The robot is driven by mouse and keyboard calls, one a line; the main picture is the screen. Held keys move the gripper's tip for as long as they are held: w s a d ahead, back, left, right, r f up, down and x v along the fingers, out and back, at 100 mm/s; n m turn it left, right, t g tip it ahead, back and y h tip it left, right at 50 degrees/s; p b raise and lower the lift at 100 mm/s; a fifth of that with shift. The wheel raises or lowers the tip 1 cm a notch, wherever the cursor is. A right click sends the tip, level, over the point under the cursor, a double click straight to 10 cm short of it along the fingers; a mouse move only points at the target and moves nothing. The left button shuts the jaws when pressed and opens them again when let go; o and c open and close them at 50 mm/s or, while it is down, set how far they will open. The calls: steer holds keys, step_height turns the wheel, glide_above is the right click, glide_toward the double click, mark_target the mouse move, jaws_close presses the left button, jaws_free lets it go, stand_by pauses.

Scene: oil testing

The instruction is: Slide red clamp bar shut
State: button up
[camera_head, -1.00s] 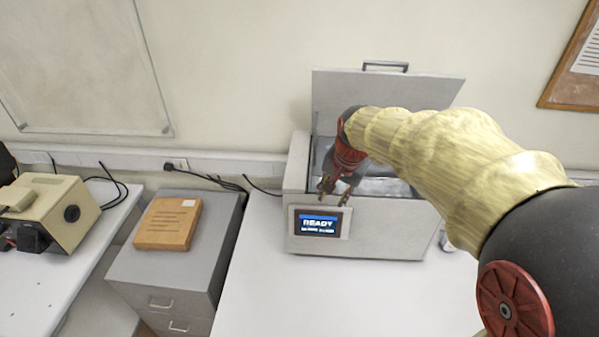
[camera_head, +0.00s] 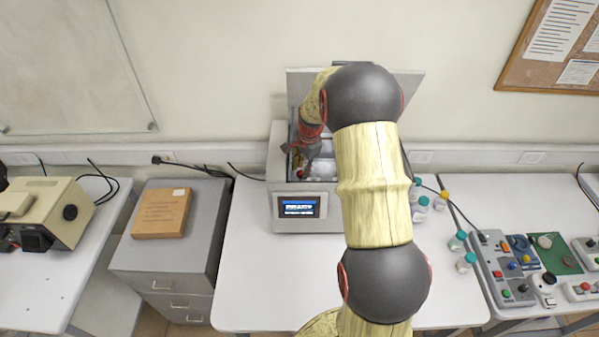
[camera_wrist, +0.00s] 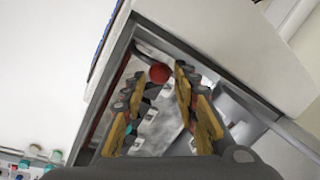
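A grey bath machine (camera_head: 334,224) stands on the white table with its lid raised and a lit screen (camera_head: 299,207) on its front. My gripper (camera_head: 298,156) reaches down into its open top near the left side. In the wrist view, my gripper's two fingers (camera_wrist: 159,84) are spread apart. A round red knob (camera_wrist: 160,73) shows between and just beyond the fingertips, near the machine's inner wall. The knob also shows small in the head view (camera_head: 300,174). I cannot tell whether the fingers touch it. A clamp bar is not clearly visible.
The machine's rim (camera_wrist: 270,112) surrounds my gripper closely. Several small bottles (camera_head: 440,202) and a control panel (camera_head: 505,272) are on the right of the table. A grey cabinet with a brown box (camera_head: 161,213) stands to the left. The table front is clear.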

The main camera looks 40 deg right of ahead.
mark_target(301, 171)
steer(key=shift+w+f+p, duration=0.15)
steer(key=shift+w+f, duration=0.05)
steer(key=shift+f, duration=0.65)
steer(key=shift+w+f+p, duration=0.15)
steer(key=shift+f, duration=0.7)
steer(key=shift+c, duration=0.6)
jaws_close()
